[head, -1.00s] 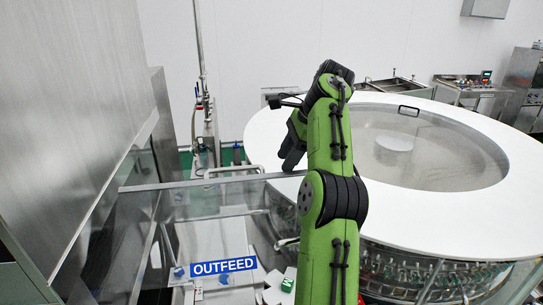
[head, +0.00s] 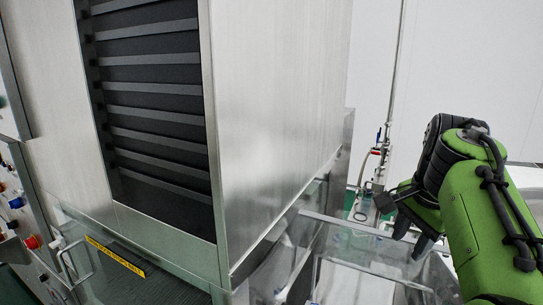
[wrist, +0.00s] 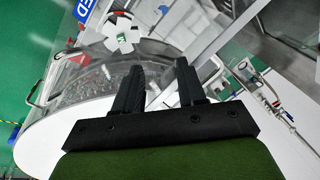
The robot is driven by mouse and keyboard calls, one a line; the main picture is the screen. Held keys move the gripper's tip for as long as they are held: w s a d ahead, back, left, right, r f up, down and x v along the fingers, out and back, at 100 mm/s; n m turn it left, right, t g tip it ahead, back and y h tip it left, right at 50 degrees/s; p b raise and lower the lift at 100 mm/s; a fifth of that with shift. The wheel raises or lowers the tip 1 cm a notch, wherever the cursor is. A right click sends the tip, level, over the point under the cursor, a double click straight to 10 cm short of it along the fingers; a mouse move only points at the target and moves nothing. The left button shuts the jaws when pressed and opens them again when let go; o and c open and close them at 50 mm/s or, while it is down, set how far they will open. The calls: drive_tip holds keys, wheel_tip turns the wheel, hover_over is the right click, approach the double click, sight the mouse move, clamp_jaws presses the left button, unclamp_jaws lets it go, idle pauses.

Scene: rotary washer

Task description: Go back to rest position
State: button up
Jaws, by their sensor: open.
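My gripper (head: 414,238) shows at the right of the head view, at the end of my green arm, with its dark fingers pointing down. In the wrist view my gripper (wrist: 158,80) has its two black fingers apart with nothing between them. Beyond the fingers are the washer's clear panels and part of its round white top (wrist: 40,140). A blue sign (wrist: 84,8) shows only in part at the top edge of the wrist view.
A tall steel cabinet (head: 270,120) with a dark louvred front (head: 155,110) fills the left and middle of the head view. Clear guard panels (head: 360,270) stand below my gripper. A vertical pipe (head: 396,70) runs up the white wall. Controls (head: 32,242) sit at the far left.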

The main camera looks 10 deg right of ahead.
drive_tip(key=s+a+f+n+t, duration=0.2)
drive_tip(key=s+a+f+n, duration=0.5)
drive_tip(key=s+a+n, duration=0.6)
drive_tip(key=s+a+f+b, duration=0.1)
drive_tip(key=s+f+b, duration=0.1)
drive_tip(key=f, duration=0.4)
drive_tip(key=s+f+n+b, duration=0.1)
drive_tip(key=s+f+b, duration=0.2)
drive_tip(key=f, duration=0.3)
drive_tip(key=shift+s+a+f+n+t+y+b, duration=0.2)
drive_tip(key=shift+a+n+t+y+b, duration=0.15)
drive_tip(key=shift+b, duration=0.25)
drive_tip(key=shift+d, duration=0.15)
